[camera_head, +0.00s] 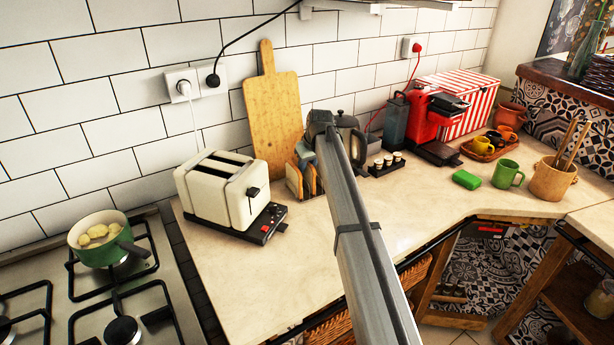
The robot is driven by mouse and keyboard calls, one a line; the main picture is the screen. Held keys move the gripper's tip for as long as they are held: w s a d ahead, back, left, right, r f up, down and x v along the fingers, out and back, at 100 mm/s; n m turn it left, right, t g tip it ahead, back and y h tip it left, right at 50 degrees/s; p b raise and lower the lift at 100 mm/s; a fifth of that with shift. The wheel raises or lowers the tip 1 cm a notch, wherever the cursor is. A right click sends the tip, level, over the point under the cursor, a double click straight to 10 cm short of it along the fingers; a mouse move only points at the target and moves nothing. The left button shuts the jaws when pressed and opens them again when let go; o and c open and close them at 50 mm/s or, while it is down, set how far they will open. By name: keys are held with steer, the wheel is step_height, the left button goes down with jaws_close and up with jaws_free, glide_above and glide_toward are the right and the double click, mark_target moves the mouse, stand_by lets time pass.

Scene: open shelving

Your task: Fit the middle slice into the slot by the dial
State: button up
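The cream toaster (220,198) stands on the counter left of centre, with two dark, empty-looking slots in its top. A lever sits on its right end, and a black control panel (265,224) with small red marks lies at its base; I cannot make out the dial clearly. Several tan bread slices (294,179) stand upright in a small rack right of the toaster, in front of the cutting board. My gripper (305,156) is over the rack at the slices' top edges. My arm hides part of the rack. I cannot tell whether the fingers are open or touch a slice.
A wooden cutting board (270,100) leans on the tiled wall behind the rack. A stove with a green pot (105,250) is at left. The counter front (300,270) is clear.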

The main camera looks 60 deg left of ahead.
jaws_close()
steer(key=shift+r, duration=0.15)
